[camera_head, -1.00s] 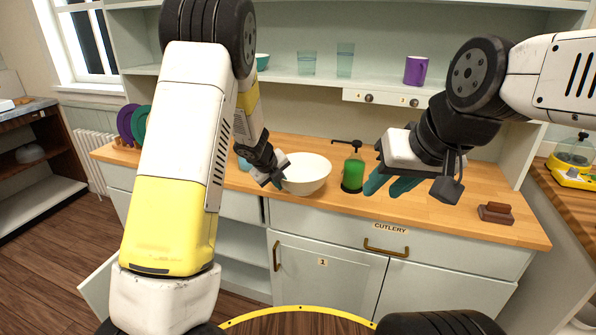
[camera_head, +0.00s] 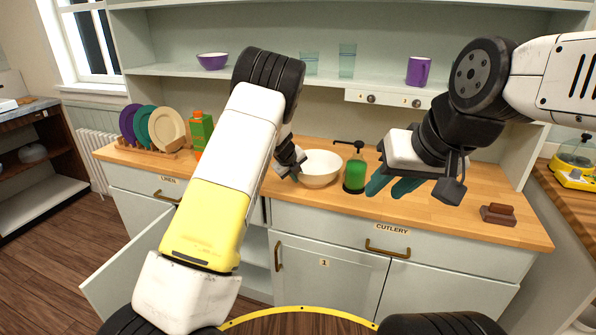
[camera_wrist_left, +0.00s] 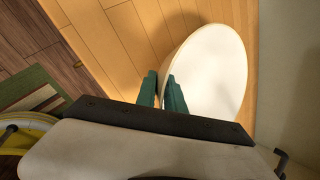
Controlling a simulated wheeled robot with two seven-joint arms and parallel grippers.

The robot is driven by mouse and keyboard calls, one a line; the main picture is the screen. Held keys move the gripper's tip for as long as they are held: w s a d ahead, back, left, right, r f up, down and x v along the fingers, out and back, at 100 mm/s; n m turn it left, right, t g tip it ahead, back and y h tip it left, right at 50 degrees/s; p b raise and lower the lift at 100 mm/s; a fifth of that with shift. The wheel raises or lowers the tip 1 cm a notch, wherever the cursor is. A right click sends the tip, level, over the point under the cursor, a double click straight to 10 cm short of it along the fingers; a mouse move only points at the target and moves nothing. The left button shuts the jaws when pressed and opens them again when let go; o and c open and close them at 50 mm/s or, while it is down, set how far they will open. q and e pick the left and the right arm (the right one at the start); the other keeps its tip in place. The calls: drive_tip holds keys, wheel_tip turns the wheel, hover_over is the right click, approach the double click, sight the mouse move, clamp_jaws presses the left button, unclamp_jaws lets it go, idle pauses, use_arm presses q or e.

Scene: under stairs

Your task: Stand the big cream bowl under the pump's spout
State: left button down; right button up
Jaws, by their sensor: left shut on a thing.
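The big cream bowl (camera_head: 322,170) is upright at the counter, just left of the green pump bottle (camera_head: 354,174). The pump's black spout (camera_head: 342,143) points left, and in the head view its tip lies above the bowl's right rim. I cannot tell whether the bowl touches the counter. My left gripper (camera_head: 296,174) is shut on the bowl's left rim. In the left wrist view its teal fingers (camera_wrist_left: 168,92) pinch the edge of the bowl (camera_wrist_left: 208,75). My right gripper (camera_head: 388,186) is open and empty, in front and to the right of the pump.
A brown brush or block (camera_head: 497,214) lies on the wooden counter (camera_head: 450,205) at the right. A plate rack with plates (camera_head: 166,128) and a green carton (camera_head: 201,130) stand at the left. A lower cabinet door (camera_head: 130,275) hangs open. A purple mug (camera_head: 418,71) is on the shelf.

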use_arm(q)
drive_tip(key=c, duration=1.4)
unclamp_jaws()
drive_tip(key=shift+c, duration=0.2)
drive_tip(key=s+a+r+n+t+y, duration=0.1)
drive_tip(key=s+a+r+n+t, duration=0.35)
drive_tip(key=r, duration=0.85)
drive_tip(key=s+a+r+n+t, duration=0.1)
drive_tip(key=s+a+r+n, duration=0.55)
drive_tip(key=r, duration=0.65)
drive_tip(key=s+a+r+n+y, duration=0.2)
drive_tip(key=s+a+r+n, duration=0.1)
drive_tip(key=s+a+n, duration=0.35)
drive_tip(key=s+d+f+n+g, duration=0.1)
drive_tip(key=s+n, duration=0.2)
drive_tip(key=s, duration=0.6)
drive_tip(key=s+d+f+n+g+h, duration=0.1)
drive_tip(key=s+n, duration=0.3)
drive_tip(key=s, duration=0.6)
drive_tip(key=s+d+n+g+h, duration=0.1)
drive_tip(key=s+d+n+g, duration=0.2)
drive_tip(key=s, duration=0.6)
drive_tip(key=shift+s+d+f+n, duration=0.25)
drive_tip(key=shift+s+f+n, duration=0.05)
drive_tip(key=shift+f+n, duration=0.15)
